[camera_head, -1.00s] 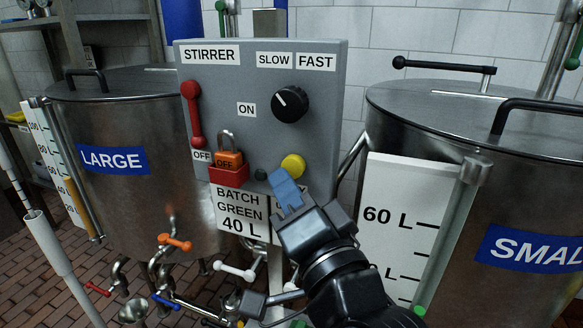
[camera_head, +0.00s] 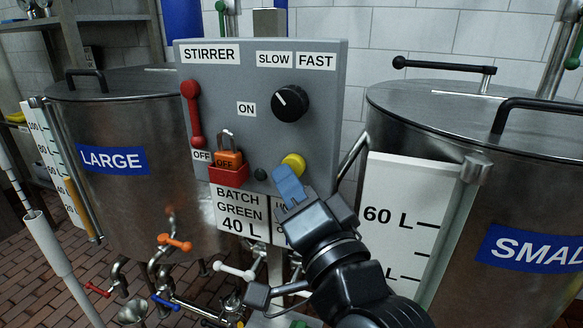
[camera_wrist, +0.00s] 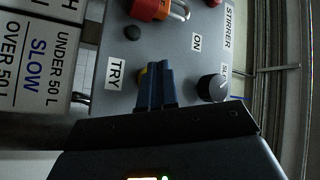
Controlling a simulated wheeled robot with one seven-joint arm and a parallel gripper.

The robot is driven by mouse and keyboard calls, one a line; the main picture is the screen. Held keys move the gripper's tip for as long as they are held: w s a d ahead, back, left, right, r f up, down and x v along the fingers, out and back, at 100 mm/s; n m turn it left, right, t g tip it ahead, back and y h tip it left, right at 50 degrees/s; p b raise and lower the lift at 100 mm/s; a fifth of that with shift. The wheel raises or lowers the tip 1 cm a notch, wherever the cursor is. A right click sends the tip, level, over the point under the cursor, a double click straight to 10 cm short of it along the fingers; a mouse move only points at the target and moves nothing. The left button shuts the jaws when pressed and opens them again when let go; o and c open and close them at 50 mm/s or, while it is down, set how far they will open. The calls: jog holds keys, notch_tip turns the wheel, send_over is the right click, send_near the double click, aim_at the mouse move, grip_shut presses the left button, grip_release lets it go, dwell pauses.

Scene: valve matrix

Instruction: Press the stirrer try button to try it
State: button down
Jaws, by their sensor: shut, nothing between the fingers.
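The grey stirrer panel (camera_head: 225,100) stands between the two tanks. Its yellow try button (camera_head: 293,163) is on the lower right; in the wrist view the yellow button (camera_wrist: 143,76) is mostly hidden behind my fingers, beside the TRY label (camera_wrist: 115,74). My gripper (camera_head: 287,182) is shut and empty, its blue fingertips at the button's lower edge; I cannot tell whether they touch it. A black speed knob (camera_head: 290,103) points up-left toward SLOW. A small dark round lamp or button (camera_head: 260,174) sits left of the yellow one.
An orange padlock (camera_head: 229,158) hangs in a red holder (camera_head: 229,175) near OFF, below the red lever (camera_head: 192,112). A batch sign (camera_head: 238,212) is under the panel. The large tank (camera_head: 140,185) is left, the small tank (camera_head: 460,130) right, with pipes and valves below.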

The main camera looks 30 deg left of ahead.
jog(key=shift+w+a, duration=0.1)
jog(key=shift+w, duration=0.25)
dwell(0.4)
dwell(0.3)
jog(key=shift+s+d, duration=0.25)
jog(key=shift+s, duration=0.6)
jog(key=s+p, duration=0.1)
jog(key=s, duration=0.1)
jog(key=s+d, duration=0.1)
jog(key=s, duration=0.2)
jog(key=shift+p, duration=0.4)
jog(key=shift+d, duration=0.1)
dwell(0.3)
